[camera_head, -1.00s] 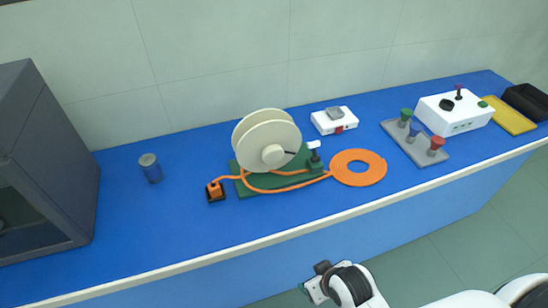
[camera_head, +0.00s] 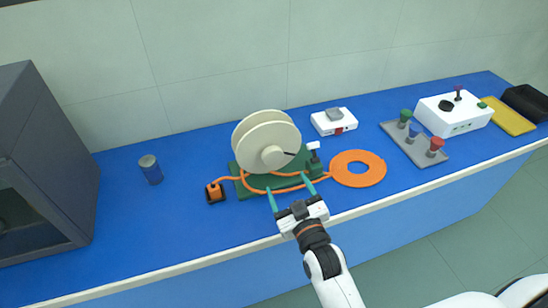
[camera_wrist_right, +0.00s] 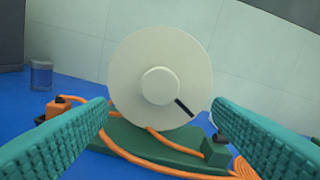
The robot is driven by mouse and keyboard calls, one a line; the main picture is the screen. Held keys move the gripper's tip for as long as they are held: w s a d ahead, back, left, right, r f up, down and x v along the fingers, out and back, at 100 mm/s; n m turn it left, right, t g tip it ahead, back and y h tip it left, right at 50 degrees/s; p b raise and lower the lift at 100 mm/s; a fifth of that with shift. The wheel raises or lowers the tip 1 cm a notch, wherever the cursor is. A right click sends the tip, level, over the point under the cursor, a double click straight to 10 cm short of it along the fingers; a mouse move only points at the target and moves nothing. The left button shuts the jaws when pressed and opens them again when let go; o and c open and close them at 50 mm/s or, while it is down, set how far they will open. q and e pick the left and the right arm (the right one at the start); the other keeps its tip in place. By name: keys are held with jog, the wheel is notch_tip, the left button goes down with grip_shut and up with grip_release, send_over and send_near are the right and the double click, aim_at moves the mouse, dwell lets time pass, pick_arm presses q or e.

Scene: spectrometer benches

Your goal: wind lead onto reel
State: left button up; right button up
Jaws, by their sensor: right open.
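The cream reel (camera_head: 268,141) stands upright on a green base (camera_head: 240,187) in the middle of the bench. In the right wrist view the reel (camera_wrist_right: 150,60) faces me, with a pale hub and a dark bar near its rim. The orange lead (camera_head: 256,190) runs from an orange-and-black block (camera_head: 215,192) across the front of the base to a flat orange coil (camera_head: 357,168) at the right. My right gripper (camera_head: 292,190) is open in front of the reel, its teal fingers apart, with nothing seen between them. In the wrist view its fingers (camera_wrist_right: 158,130) flank the reel's lower part. My left gripper is not in view.
A white box (camera_head: 334,121) is behind the coil. A grey rack (camera_head: 414,146) with coloured knobs, a white instrument (camera_head: 453,113), a yellow tray (camera_head: 509,117) and a black bin (camera_head: 528,101) are at right.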

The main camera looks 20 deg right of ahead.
aim_at(274, 159)
jog(key=w, duration=0.5)
jog(key=w+p, duration=0.1)
jog(key=w, duration=0.5)
jog(key=shift+a, duration=0.2)
jog(key=shift+s, duration=0.1)
jog(key=shift+c, duration=0.4)
